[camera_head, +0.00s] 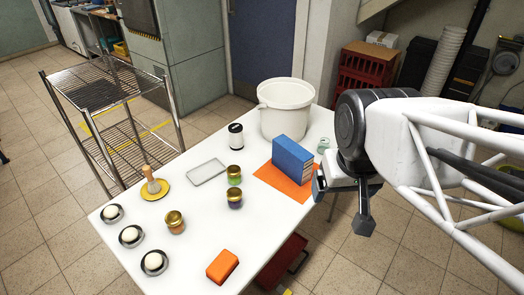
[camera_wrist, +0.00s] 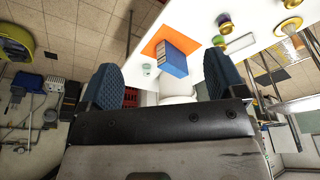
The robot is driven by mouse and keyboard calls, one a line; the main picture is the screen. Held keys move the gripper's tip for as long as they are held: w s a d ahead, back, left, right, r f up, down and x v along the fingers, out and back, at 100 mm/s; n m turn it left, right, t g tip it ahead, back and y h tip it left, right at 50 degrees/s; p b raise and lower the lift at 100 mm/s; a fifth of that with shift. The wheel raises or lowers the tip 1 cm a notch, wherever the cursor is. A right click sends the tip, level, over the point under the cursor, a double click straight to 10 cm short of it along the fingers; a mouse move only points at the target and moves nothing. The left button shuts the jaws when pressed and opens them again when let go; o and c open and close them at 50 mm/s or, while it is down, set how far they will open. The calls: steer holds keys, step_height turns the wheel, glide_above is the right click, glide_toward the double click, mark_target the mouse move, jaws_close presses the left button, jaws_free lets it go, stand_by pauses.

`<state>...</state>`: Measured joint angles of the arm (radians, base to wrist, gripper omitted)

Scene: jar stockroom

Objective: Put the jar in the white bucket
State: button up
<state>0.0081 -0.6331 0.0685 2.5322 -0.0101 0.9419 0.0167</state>
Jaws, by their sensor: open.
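Three small glass jars with gold lids stand upright on the white table: one with green contents (camera_head: 234,175), a darker one (camera_head: 235,200) just in front of it, and an orange-red one (camera_head: 175,222) farther left. I cannot tell which the task means. The white bucket (camera_head: 287,110) stands at the table's far end; its inside bottom is hidden. My gripper (camera_head: 341,207) is open and empty beyond the table's right edge, apart from all jars. In the wrist view, its two blue fingers (camera_wrist: 165,84) are spread wide.
A blue box (camera_head: 292,160) stands on an orange mat (camera_head: 284,186), between my gripper and the jars. A small pale-green object (camera_head: 323,146) stands nearby. A black-and-white canister (camera_head: 236,136), grey tray (camera_head: 206,172), orange block (camera_head: 222,266) and several dark dishes (camera_head: 154,264) occupy the table.

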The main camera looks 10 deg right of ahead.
steer(key=shift+w, duration=0.1)
steer(key=n+g, duration=0.3)
steer(key=n, duration=1.5)
glide_above(234, 170)
step_height(234, 170, down, 28)
steer(key=shift+f, duration=0.1)
steer(key=shift+w+a+f, duration=0.1)
steer(key=shift+f, duration=0.05)
steer(key=shift+f, duration=1.3)
